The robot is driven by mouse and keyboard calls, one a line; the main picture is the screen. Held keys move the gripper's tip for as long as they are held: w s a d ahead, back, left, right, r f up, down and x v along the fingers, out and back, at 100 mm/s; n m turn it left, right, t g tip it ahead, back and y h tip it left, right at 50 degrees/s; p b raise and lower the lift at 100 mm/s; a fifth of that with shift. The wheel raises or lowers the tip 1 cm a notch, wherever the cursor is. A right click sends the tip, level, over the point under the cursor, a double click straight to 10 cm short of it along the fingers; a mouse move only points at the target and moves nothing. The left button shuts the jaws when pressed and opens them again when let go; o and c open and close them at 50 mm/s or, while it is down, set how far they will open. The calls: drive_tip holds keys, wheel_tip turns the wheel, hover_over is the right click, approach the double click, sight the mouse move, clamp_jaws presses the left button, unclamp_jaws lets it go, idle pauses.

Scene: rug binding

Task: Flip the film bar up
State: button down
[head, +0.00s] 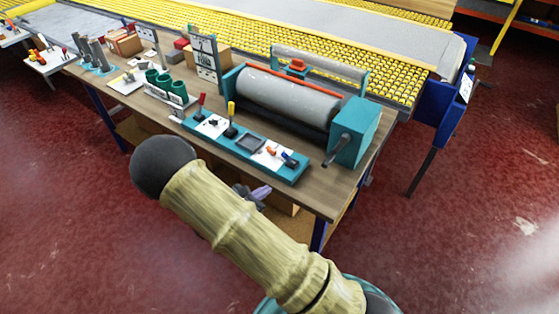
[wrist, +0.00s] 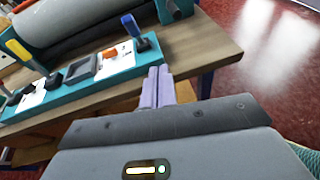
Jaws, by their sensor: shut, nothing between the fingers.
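A wrapping machine with a large grey roller (head: 288,98) and teal end housings stands on the wooden bench. A thin red-orange bar (head: 292,80) lies along the upper back of the roller and looks like the film bar. It does not show in the wrist view, where only part of the roller (wrist: 85,15) appears. My gripper (head: 258,192) is low in front of the bench, partly behind my arm, well apart from the bar. In the wrist view my gripper (wrist: 158,75) has its pale purple fingers together and empty, near the bench's front edge.
A teal control panel (head: 245,148) with upright red and yellow levers runs along the bench front. A blue-handled lever (wrist: 135,30) stands just ahead of my fingers. A crank (head: 340,150) projects from the teal box on the right. Green cups and a sign stand left.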

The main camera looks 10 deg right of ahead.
drive_tip(key=a+n+t, duration=0.1)
drive_tip(key=w+a+n, duration=0.1)
drive_tip(key=shift+a+f+t+y, duration=0.2)
drive_tip(key=shift+a+t+y, duration=0.1)
drive_tip(key=shift+t, duration=0.1)
drive_tip(key=shift+w+d, duration=0.1)
drive_tip(key=p, duration=0.3)
approach(286, 160)
wheel_tip(286, 160, down, 4)
drive_tip(key=w+d, duration=0.2)
drive_tip(key=shift+w+d+r+p, duration=0.4)
drive_tip(key=shift+w+r+p, duration=0.1)
drive_tip(key=shift+w, duration=0.1)
drive_tip(key=shift+w+d+r+p, duration=0.35)
drive_tip(key=shift+w+d+p, duration=0.05)
drive_tip(key=shift+w+p, duration=0.15)
drive_tip(key=shift+w+d, duration=0.15)
drive_tip(key=shift+w, duration=0.05)
